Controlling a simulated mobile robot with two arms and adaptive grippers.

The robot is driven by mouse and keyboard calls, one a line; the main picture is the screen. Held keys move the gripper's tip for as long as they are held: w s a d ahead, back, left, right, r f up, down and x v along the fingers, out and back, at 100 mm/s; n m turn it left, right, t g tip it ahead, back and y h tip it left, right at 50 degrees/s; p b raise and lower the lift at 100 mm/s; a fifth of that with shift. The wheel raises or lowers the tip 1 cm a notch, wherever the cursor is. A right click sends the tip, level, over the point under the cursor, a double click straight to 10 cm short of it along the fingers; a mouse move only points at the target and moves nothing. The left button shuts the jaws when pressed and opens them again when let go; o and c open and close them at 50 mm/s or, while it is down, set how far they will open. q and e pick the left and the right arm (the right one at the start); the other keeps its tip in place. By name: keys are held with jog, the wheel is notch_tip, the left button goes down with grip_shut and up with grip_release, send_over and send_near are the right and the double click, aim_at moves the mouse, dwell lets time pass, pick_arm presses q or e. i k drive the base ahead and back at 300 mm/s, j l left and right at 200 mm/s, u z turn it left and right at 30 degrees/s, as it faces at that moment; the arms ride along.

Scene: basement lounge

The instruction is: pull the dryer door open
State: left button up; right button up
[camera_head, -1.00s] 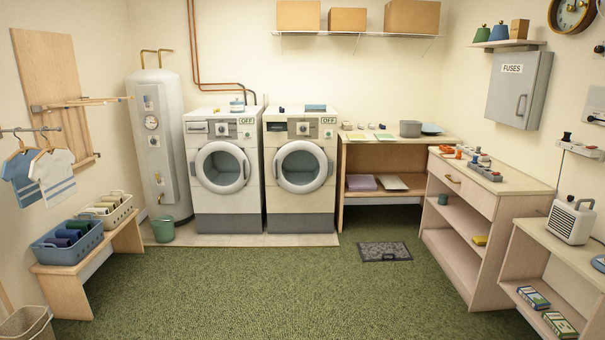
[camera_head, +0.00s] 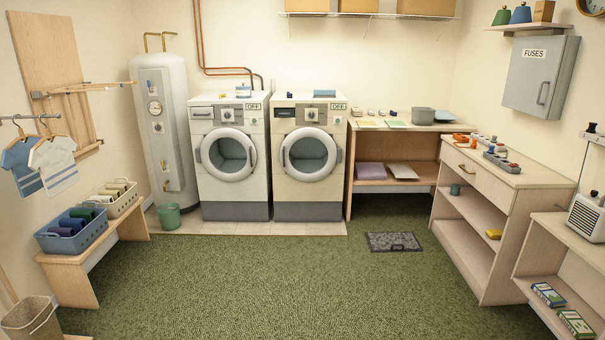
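Two white front-loading machines stand side by side against the back wall, on a pale tiled strip. The left machine (camera_head: 231,195) and the right machine (camera_head: 306,194) each have a round door with a glass middle; the left door (camera_head: 228,154) and the right door (camera_head: 309,154) both look shut. Both have a dial and an "OFF" label on top. No label readable here tells which one is the dryer. Neither of my grippers is in view.
Green carpet (camera_head: 240,280) lies clear in front of the machines. A grey floor mat (camera_head: 393,242) lies right of them. A green bucket (camera_head: 169,216) and water tank (camera_head: 164,130) stand left. A bench (camera_head: 75,275) and shelf units (camera_head: 470,245) line the sides.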

aim_at(335, 154)
jog(key=i, duration=4.65)
